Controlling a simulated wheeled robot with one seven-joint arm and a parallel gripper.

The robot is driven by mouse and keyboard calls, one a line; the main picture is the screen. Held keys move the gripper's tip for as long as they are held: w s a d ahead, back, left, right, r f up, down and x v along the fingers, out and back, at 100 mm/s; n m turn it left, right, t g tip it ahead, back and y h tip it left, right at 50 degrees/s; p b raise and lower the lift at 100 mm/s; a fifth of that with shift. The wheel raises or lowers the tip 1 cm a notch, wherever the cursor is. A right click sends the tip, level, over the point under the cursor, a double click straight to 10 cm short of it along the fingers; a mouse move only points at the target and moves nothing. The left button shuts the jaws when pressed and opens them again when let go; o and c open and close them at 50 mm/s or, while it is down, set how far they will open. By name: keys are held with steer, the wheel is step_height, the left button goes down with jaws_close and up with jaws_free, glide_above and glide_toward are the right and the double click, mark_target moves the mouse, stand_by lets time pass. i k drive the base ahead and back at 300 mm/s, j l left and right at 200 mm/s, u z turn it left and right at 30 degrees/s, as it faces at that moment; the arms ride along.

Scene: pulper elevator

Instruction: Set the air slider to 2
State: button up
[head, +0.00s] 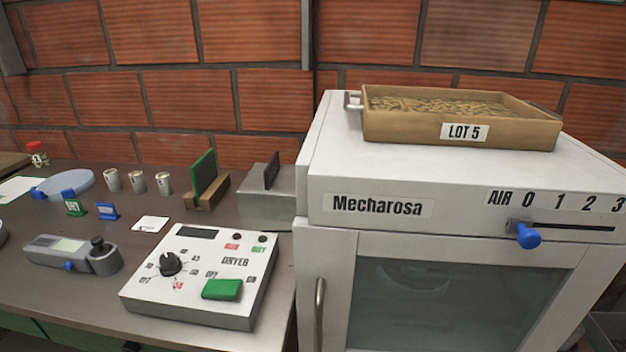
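The air slider's blue knob (528,236) sits at the left end of a dark horizontal slot (575,226) on the front of the white Mecharosa machine (335,180). Above the slot is the printed scale "AIR 0 1 2 3" (556,201). The knob stands below the 0 mark. The 2 lies to the right, above the slot. My gripper is not in view.
A wooden tray labelled LOT 5 (440,130) stands on the machine. The machine's glass door (440,305) has a handle (320,313) at left. Left of it, the metal table holds a dryer control box (195,312), several small cans and a grey handheld device (72,254).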

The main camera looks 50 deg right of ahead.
mark_target(527, 237)
steer(key=j+z, duration=0.1)
steer(key=z, duration=0.35)
steer(key=j+z, duration=0.1)
steer(key=z, duration=0.3)
steer(key=j+z, duration=0.1)
steer(key=z, duration=0.35)
steer(key=k+z, duration=0.1)
steer(key=z, duration=0.3)
steer(key=k+j+z, duration=0.1)
